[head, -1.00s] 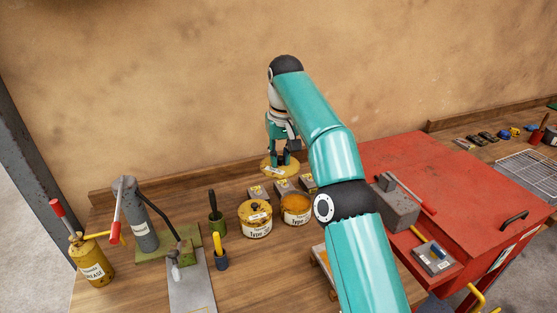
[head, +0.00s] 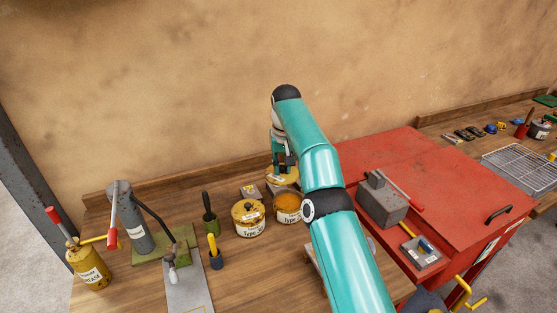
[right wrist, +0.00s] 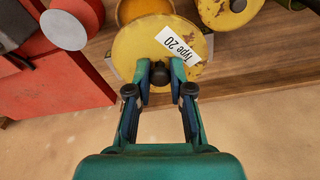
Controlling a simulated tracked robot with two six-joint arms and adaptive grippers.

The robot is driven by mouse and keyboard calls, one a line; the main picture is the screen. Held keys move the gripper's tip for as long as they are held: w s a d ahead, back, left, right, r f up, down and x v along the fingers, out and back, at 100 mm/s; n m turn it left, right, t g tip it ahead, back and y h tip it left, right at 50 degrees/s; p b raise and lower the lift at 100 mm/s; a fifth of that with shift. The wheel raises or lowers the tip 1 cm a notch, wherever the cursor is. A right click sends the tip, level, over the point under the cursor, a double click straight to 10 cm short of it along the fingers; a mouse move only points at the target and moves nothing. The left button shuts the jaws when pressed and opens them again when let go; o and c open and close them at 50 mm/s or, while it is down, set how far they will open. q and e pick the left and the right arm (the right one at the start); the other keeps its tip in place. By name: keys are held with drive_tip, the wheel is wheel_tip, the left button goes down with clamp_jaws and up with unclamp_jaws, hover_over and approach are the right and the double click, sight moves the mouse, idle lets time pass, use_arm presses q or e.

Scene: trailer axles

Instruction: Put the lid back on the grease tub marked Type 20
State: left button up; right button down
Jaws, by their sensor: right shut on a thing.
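My right gripper (head: 284,162) is shut on the black knob of a yellow lid (head: 285,181). The lid, labelled "Type 20", also shows in the right wrist view (right wrist: 138,50), with the gripper (right wrist: 160,76) at its knob. The open tub (head: 287,208), filled with orange-brown grease, stands on the bench just in front of and below the lid. The lid looks raised and apart from it. The tub's label is only partly readable. The wrist view shows part of the open tub (right wrist: 145,9) beyond the lid. My left gripper is not in view.
A second yellow tub (head: 248,219) with its lid on stands close left of the open tub. Small boxes (head: 250,191) sit behind. A red cabinet (head: 450,190) stands right, and the wall is behind.

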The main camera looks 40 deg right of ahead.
drive_tip(key=shift+w+d+f, duration=0.1)
drive_tip(key=shift+d+f, duration=0.2)
drive_tip(key=shift+f, duration=0.2)
drive_tip(key=shift+s+d+f, duration=0.1)
drive_tip(key=shift+d+f, duration=0.05)
drive_tip(key=shift+f, duration=0.25)
drive_tip(key=shift+s+d+f, duration=0.1)
drive_tip(key=shift+f, duration=0.3)
drive_tip(key=shift+s+d+f+p, duration=0.25)
drive_tip(key=shift+d+f+p, duration=0.25)
drive_tip(key=shift+f, duration=1.05)
wheel_tip(320, 180, down, 3)
drive_tip(key=shift+r+b, duration=0.15)
drive_tip(key=shift+b, duration=1.05)
drive_tip(key=shift+f+b, duration=0.35)
drive_tip(key=shift+f, duration=0.55)
drive_tip(key=shift+r+p, duration=0.1)
drive_tip(key=shift+p, duration=0.2)
drive_tip(key=shift+f+p, duration=0.2)
drive_tip(key=shift+p, duration=0.15)
